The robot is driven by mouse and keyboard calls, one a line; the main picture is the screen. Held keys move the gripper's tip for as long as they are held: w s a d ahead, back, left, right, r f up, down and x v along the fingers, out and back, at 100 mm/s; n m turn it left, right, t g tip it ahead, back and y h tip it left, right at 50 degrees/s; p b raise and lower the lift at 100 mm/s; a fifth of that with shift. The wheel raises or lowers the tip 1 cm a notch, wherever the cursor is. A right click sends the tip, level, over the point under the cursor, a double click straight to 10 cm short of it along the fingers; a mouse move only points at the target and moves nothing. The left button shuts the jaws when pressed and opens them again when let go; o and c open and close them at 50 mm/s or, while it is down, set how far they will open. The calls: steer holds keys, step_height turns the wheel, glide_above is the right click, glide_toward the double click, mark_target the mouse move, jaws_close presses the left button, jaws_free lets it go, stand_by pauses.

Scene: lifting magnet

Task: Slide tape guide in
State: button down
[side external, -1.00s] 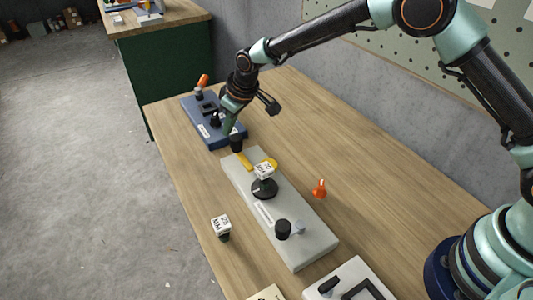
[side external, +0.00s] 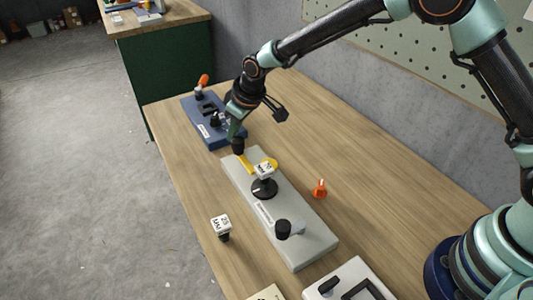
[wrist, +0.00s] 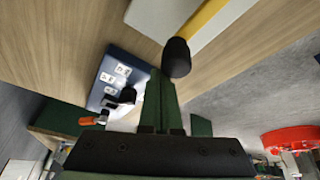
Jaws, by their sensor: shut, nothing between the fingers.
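The tape guide is a yellow bar (side external: 246,164) with a black knob (side external: 238,147) on its outer end. It sticks out of the far end of a light grey base (side external: 295,245). In the wrist view the yellow bar (wrist: 201,19) and black knob (wrist: 176,58) show at the top. My gripper (side external: 235,132) is shut and empty, its green fingers just beyond the knob on its outer side. In the wrist view the fingers (wrist: 160,100) are together beside the knob; I cannot tell whether they touch it.
On the base stand a black round part (side external: 264,189) with a white labelled block and a black knob (side external: 283,229). A blue fixture (side external: 200,128) lies behind my gripper. A labelled block (side external: 221,224) and an orange piece (side external: 319,189) flank the base.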

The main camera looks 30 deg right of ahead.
steer(key=shift+s+f, duration=0.1)
steer(key=shift+s, duration=1.15)
steer(key=shift+w, duration=0.85)
step_height(320, 180, up, 7)
steer(key=shift+d, duration=0.1)
stand_by(0.3)
steer(key=s+d+r+m+t+h, duration=0.1)
steer(key=s+d+r+m, duration=0.1)
steer(key=s+d+r, duration=0.6)
steer(key=s+d+r+m, duration=0.2)
steer(key=s+d+r, duration=0.4)
steer(key=d, duration=0.4)
steer(key=s+d+f+m, duration=0.1)
steer(key=s+d, duration=0.1)
steer(key=s, duration=0.3)
steer(key=s+d+f, duration=0.1)
steer(key=s+d, duration=0.1)
steer(key=s, duration=0.3)
steer(key=shift+d+f+m+h, duration=0.15)
steer(key=shift+f+m+h, duration=0.15)
steer(key=shift+m+h, duration=0.1)
